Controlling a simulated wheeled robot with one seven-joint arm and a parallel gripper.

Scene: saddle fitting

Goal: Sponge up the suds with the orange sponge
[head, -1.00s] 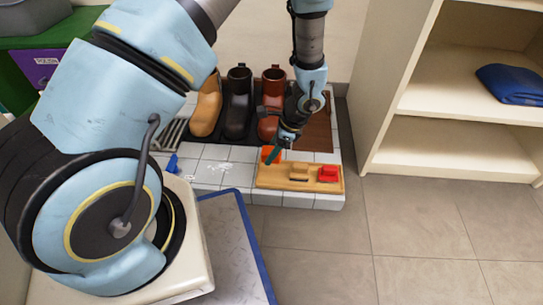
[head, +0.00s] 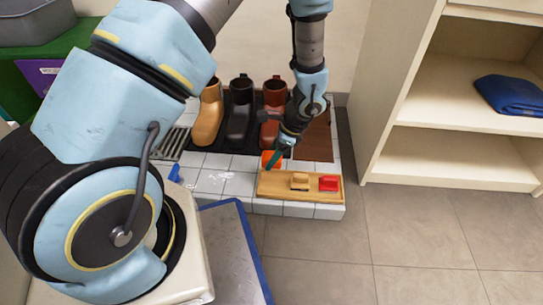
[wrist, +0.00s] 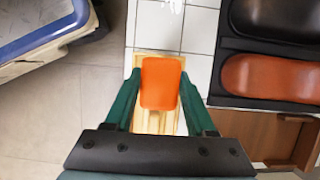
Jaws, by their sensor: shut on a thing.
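My gripper (wrist: 161,82) is shut on the orange sponge (wrist: 161,88), with one green finger along each side of it. In the head view the sponge (head: 267,158) shows at the left end of the wooden tray (head: 283,195), partly behind my gripper (head: 273,160). I cannot tell whether the sponge touches the tray. White suds (head: 210,179) lie on the white tiles left of the tray. A bit of the suds shows at the top of the wrist view (wrist: 173,4).
The tray also holds a tan-topped brush (head: 299,181) and a red item (head: 329,184). Boots (head: 240,110) stand behind the tiles on a dark mat. A small blue object (head: 174,173) is left of the suds. A shelf unit (head: 440,155) stands at right.

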